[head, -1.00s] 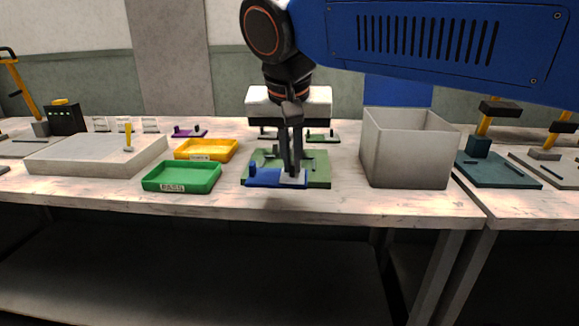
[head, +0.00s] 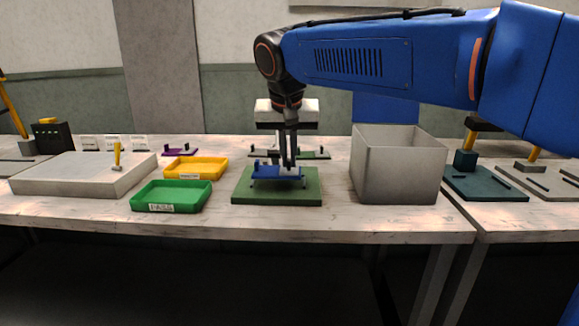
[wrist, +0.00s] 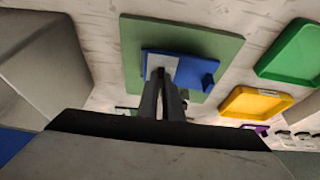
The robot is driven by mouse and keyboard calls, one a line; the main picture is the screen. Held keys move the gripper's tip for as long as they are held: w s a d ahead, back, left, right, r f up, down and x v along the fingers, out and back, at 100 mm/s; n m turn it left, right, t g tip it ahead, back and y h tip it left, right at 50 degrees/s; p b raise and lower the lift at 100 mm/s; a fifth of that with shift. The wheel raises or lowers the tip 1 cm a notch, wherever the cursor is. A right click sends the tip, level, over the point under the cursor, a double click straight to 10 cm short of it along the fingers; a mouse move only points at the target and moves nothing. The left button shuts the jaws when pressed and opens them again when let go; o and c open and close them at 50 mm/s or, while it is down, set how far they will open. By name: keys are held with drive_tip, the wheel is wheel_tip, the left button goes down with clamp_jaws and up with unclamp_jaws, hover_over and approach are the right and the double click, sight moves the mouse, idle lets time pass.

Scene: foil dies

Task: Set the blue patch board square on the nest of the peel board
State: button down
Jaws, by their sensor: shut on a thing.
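The blue patch board (head: 268,173) is in my gripper (head: 289,168), over the middle of the green peel board (head: 245,196). It looks level and roughly in line with the green board's edges. Small dark posts show just below it, and I cannot tell whether it rests on them or hangs slightly above. In the wrist view my gripper (wrist: 165,88) is shut at the blue board (wrist: 189,72), by a pale grey area on it. The green peel board (wrist: 180,32) shows all round the blue one there. The nest itself is mostly hidden under the blue board.
A green tray (head: 171,207) and a yellow tray (head: 197,169) lie left of the peel board. A tall grey bin (head: 398,175) stands close on the right. A pale slab (head: 80,180) lies far left. Small fixtures (head: 313,154) sit behind the peel board.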

sight(289, 159)
drive_tip(key=shift+w+d, duration=0.1)
drive_tip(key=shift+w, duration=1)
drive_tip(key=shift+f, duration=1.75)
drive_tip(key=shift+f, duration=0.1)
drive_tip(key=c, duration=1.9)
unclamp_jaws()
drive_tip(key=v, duration=1.2)
drive_tip(key=shift+s, duration=0.1)
